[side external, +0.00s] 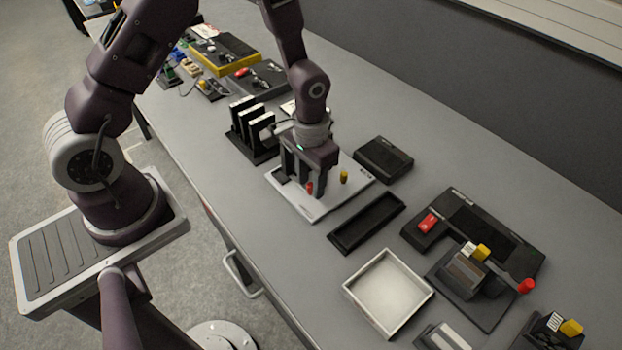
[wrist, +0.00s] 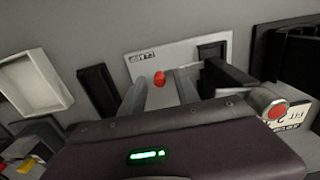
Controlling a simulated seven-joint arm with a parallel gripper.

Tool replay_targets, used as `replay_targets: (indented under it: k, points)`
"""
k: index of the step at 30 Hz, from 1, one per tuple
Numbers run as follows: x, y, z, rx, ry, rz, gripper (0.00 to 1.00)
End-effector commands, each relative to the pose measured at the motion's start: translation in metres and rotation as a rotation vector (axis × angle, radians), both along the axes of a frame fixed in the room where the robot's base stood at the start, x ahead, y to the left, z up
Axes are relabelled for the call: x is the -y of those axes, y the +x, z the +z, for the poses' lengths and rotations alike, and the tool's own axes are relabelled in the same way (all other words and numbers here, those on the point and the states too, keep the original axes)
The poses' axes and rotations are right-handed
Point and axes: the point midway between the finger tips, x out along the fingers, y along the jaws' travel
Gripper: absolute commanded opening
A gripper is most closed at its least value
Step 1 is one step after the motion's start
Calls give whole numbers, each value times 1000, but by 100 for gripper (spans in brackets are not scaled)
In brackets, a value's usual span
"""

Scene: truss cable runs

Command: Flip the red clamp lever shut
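A small red lever end (side external: 309,187) shows low beside my gripper (side external: 314,191), over a white board (side external: 318,209) on the bench. The wrist view shows a red knob (wrist: 160,78) between the two fingertips of my gripper (wrist: 160,80), with space on both sides. My gripper is open and pointing down, and it does not appear to press on the knob. The lever's base and hinge are hidden by the fingers, so I cannot tell its tilt. A yellow knob (side external: 344,176) stands on the same board, to the right.
A dark empty tray (side external: 366,222) and a white tray (side external: 388,291) lie in front right. A black box (side external: 383,158) sits behind right. A rack with upright plates (side external: 250,127) stands close on the left. Fixtures with another red knob (side external: 526,286) are further right.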

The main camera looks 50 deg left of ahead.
Motion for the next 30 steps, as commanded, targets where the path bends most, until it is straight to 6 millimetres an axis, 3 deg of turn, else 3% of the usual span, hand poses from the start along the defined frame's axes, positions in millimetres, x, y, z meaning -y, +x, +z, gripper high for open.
replay_targets:
  k: [6,16,27,29,30]
  points:
    - [0,1,4,3,-1,1,38]
    - [0,1,64,4,0,1,38]
    - [0,0,73,4,1,0,38]
    - [-2,-1,85,21,6,-1,38]
    - [-4,-2,100,44,12,-1,38]
